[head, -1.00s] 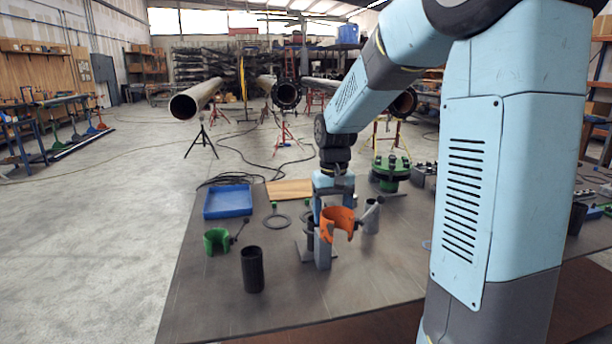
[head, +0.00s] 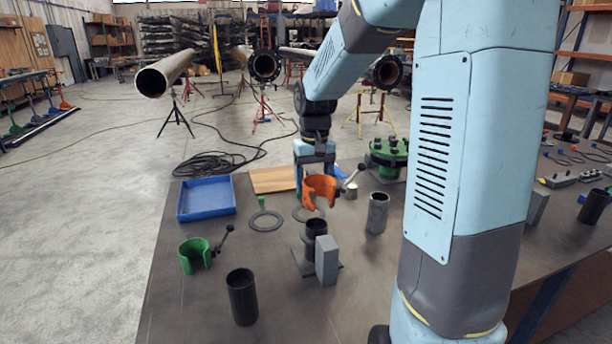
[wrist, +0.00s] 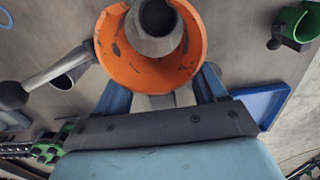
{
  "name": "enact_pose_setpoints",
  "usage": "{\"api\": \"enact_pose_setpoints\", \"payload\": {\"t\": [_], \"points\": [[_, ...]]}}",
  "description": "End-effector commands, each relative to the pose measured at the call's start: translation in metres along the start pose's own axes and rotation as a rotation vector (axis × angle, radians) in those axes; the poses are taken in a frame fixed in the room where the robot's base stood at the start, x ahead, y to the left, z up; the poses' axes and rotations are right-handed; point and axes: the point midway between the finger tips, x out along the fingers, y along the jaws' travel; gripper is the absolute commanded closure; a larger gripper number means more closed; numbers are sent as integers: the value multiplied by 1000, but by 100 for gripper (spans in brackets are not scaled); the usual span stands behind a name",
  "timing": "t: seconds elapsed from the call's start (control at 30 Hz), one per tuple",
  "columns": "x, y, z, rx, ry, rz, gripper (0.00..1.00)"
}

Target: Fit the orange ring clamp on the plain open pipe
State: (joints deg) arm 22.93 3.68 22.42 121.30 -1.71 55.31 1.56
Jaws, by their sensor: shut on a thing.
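The orange ring clamp (head: 319,190) is held upright above the table in the head view, its lever (head: 350,178) sticking out to the right.
Two flanged pipes (head: 264,66) (head: 388,71) stand to its right on stands. A tripod (head: 174,112) is under the plain pipe. The table holds a blue tray (head: 206,198), green clamp (head: 195,256), black cylinder (head: 242,297) and grey block (head: 326,260).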

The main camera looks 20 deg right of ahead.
Motion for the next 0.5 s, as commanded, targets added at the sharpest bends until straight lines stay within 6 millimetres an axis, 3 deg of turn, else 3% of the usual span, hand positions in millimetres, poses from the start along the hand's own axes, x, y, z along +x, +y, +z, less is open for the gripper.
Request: {"api": "enact_pose_setpoints", "payload": {"t": [0.5], "points": [[33,-11,0,-22,-2,0,86]]}}
